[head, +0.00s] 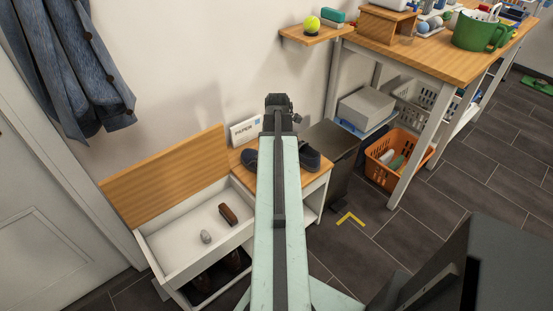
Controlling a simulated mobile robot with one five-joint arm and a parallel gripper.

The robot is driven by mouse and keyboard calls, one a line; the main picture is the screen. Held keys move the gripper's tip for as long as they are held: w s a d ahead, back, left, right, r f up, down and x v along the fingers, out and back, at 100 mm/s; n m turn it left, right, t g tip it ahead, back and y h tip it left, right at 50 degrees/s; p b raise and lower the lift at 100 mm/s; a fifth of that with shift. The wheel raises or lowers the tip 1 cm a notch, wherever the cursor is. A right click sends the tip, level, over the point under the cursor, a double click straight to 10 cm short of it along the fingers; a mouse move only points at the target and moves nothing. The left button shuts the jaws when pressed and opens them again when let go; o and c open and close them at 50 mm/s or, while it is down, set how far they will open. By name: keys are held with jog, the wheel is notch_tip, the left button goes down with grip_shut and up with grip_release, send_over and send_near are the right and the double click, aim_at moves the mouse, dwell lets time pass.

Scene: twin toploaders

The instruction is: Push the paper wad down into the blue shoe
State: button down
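I cannot make out a paper wad in either shoe. A small grey lump (205,236) lies in the open drawer; I cannot tell what it is. My gripper (279,101) is at the far end of my raised arm, appearing above the shoes in the picture. Its fingers are too small and dark to read.
The white drawer (172,255) is open, with a brown brush-like block (228,214) inside. A box marked paper (246,130) stands against the wall. A dark bin (335,150) is right of the cabinet, then an orange basket (378,174) under the workbench (432,58).

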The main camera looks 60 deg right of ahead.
dwell(0.4)
jog(key=shift+f+b, duration=0.3)
jog(key=shift+b, duration=0.05)
jog(key=c, duration=0.9)
grip_release()
jog(key=shift+o, duration=0.2)
jog(key=shift+r, duration=0.1)
notch_tip(320, 180, up, 8)
jog(key=p, duration=0.8)
